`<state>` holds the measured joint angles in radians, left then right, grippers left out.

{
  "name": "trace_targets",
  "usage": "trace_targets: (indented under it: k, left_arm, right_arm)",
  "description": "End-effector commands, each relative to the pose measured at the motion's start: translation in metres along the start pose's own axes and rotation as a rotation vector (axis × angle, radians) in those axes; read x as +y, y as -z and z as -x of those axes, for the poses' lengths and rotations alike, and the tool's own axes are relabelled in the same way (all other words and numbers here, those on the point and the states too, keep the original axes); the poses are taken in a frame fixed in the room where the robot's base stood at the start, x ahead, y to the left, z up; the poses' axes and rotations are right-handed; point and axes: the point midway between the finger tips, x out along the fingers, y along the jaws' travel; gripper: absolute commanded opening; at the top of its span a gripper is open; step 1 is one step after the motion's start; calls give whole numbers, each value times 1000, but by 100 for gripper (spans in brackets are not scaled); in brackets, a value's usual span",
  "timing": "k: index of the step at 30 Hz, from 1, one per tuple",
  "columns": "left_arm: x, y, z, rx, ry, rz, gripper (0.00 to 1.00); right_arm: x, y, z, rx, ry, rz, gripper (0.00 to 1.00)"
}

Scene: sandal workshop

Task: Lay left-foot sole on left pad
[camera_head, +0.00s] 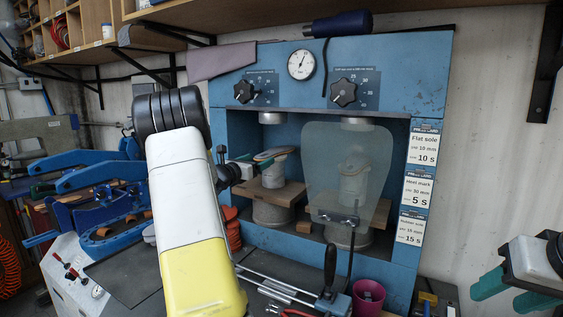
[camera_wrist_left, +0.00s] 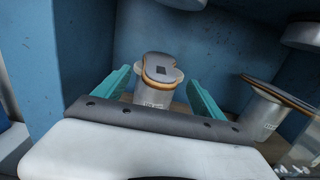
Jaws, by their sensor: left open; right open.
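A sole (camera_wrist_left: 160,66) with a grey top, tan edge and dark square mark lies on the left pad (camera_wrist_left: 152,97), a pale cylinder in the press's left bay. In the head view the sole (camera_head: 271,154) shows on top of the left pad (camera_head: 274,173). My left gripper (camera_wrist_left: 158,80) is open, with its teal fingers apart on either side of the sole and pad. Its arm hides part of the left bay in the head view. My right gripper (camera_head: 512,292) is open and empty at the right edge, away from the press.
The blue press (camera_head: 290,215) has a clear shield (camera_head: 348,165) across its right bay. A second sole (camera_wrist_left: 277,92) lies on the right pad (camera_wrist_left: 262,115). A pink cup (camera_head: 368,297) and a black-handled lever (camera_head: 330,265) stand in front. Blue clamps (camera_head: 95,175) are at the left.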

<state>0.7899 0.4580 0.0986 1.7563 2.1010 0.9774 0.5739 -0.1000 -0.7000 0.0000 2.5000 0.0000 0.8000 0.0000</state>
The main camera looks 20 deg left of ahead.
Motion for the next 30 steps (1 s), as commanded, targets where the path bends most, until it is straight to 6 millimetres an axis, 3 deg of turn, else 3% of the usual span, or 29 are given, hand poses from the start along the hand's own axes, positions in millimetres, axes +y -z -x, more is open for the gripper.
trace_targets:
  k: [13, 30]
  left_arm:
    - [0, 0, 2, 0, 0, 0, 80]
    - [0, -1, 25, 0, 0, 0, 80]
  right_arm:
    - [0, 0, 0, 0, 0, 0, 49]
    - [0, 0, 0, 0, 0, 0, 49]
